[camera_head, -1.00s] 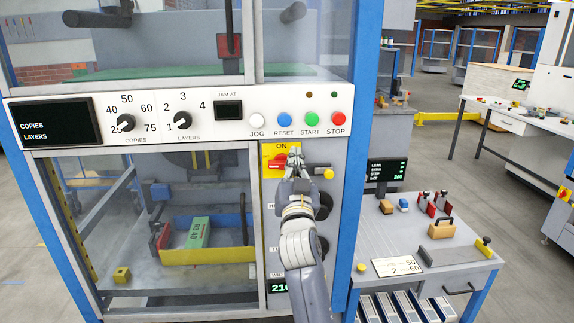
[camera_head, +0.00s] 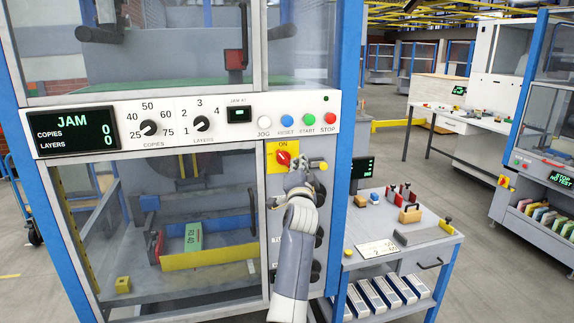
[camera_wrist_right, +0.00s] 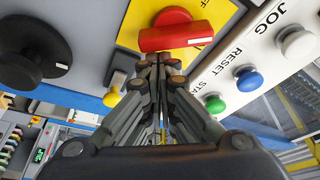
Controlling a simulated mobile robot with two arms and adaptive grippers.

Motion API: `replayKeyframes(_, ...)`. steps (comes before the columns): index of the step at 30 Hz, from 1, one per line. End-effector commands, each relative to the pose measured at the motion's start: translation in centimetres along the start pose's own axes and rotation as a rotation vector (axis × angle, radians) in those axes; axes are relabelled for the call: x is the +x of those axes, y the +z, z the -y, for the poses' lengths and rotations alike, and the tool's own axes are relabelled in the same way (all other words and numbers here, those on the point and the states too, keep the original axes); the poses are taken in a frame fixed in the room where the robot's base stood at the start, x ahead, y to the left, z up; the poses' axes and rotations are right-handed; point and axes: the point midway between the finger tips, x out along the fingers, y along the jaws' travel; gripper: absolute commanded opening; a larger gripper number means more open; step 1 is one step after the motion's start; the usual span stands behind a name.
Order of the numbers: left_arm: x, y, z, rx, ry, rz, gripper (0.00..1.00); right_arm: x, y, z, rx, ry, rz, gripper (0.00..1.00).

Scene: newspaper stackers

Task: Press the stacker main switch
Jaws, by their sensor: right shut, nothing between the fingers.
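The stacker main switch (camera_head: 283,158) is a red rotary handle on a yellow plate marked ON, below the white button panel. Its handle now stands tilted upright in the head view. In the right wrist view the red handle (camera_wrist_right: 176,32) is just beyond my fingertips. My right gripper (camera_head: 305,166) is shut and empty, just right of and below the handle; in the wrist view its fingertips (camera_wrist_right: 160,68) show close under it. Whether they touch the handle I cannot tell. The stacker display (camera_head: 73,131) reads JAM, copies 0, layers 0. My left gripper is out of view.
Jog, reset, start and stop buttons (camera_head: 297,121) sit just above the switch. Black knobs (camera_wrist_right: 32,57) lie below it. A blue frame post (camera_head: 346,120) stands close right of my gripper. A side table (camera_head: 400,250) with small tools stands further right.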

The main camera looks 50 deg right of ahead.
Motion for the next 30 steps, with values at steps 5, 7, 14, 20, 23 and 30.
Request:
replayKeyframes(5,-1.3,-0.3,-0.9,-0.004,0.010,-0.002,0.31,0.6,-0.1,-0.6,0.164,0.058,0.002,0.00)
replayKeyframes(7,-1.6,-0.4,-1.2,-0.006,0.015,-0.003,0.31,0.7,0.0,-0.7,0.224,0.078,0.002,0.00)
replayKeyframes(14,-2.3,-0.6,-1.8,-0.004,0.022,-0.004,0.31,0.5,0.5,-1.4,0.316,0.113,0.002,0.00)
replayKeyframes(20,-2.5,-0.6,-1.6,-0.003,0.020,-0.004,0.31,0.3,0.8,-1.6,0.315,0.111,0.001,0.00)
replayKeyframes(23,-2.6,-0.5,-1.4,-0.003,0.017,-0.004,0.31,0.3,0.9,-1.7,0.314,0.111,0.001,0.00)
replayKeyframes(30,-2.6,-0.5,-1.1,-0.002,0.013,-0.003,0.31,0.3,1.0,-1.8,0.312,0.111,0.001,0.00)
